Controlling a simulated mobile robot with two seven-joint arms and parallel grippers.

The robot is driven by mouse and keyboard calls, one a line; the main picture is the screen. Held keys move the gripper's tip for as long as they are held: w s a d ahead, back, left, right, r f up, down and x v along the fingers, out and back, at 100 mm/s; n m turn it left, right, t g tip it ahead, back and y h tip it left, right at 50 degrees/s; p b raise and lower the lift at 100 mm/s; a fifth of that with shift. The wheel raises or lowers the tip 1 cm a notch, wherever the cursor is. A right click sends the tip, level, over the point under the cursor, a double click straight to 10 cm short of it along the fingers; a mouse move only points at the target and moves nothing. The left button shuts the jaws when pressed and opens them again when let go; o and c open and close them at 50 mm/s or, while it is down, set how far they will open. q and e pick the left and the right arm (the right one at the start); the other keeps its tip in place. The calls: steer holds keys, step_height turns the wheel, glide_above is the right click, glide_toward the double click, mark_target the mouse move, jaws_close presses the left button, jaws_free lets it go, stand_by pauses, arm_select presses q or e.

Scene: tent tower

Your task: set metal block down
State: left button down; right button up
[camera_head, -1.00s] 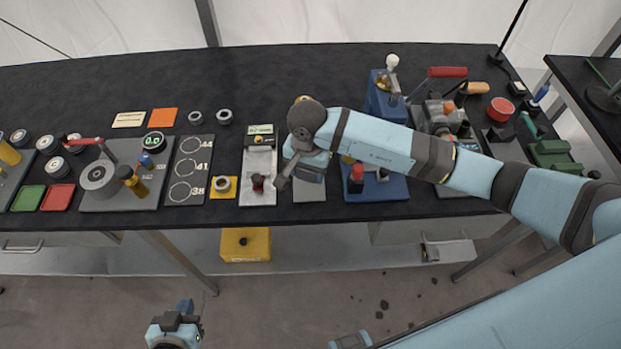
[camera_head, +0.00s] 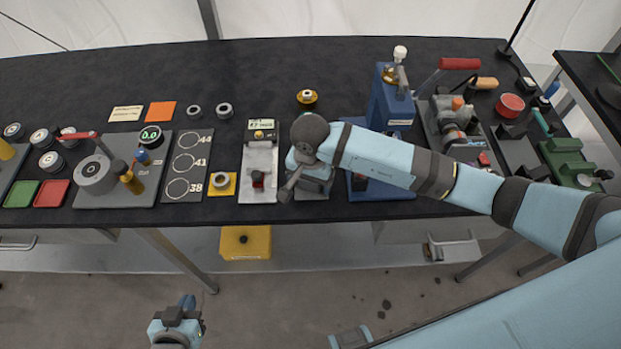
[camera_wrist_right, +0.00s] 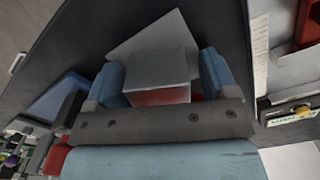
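The metal block (camera_wrist_right: 158,68) is a grey block between the two fingers of my right gripper (camera_wrist_right: 162,78) in the right wrist view. In the head view my right gripper (camera_head: 308,175) is low over this plate (camera_head: 312,194) near the table's front edge, and the arm hides most of the block. My left gripper (camera_head: 180,318) hangs in front of the table, away from everything; its opening is unclear.
Left of my right gripper stands a light metal fixture (camera_head: 260,168) with a dark red-topped knob. Right of it is a blue press (camera_head: 390,105) on a blue base. A brass-topped part (camera_head: 307,97) stands behind. A ring board (camera_head: 187,165) lies farther left. The back middle of the table is clear.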

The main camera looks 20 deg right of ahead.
steer(key=shift+r, duration=0.1)
steer(key=shift+r+p, duration=0.25)
steer(key=shift+p, duration=0.1)
steer(key=shift+r, duration=0.35)
step_height(320, 180, up, 10)
steer(key=shift+r+b, duration=0.25)
steer(key=shift+b, duration=0.8)
steer(key=shift+r, duration=0.3)
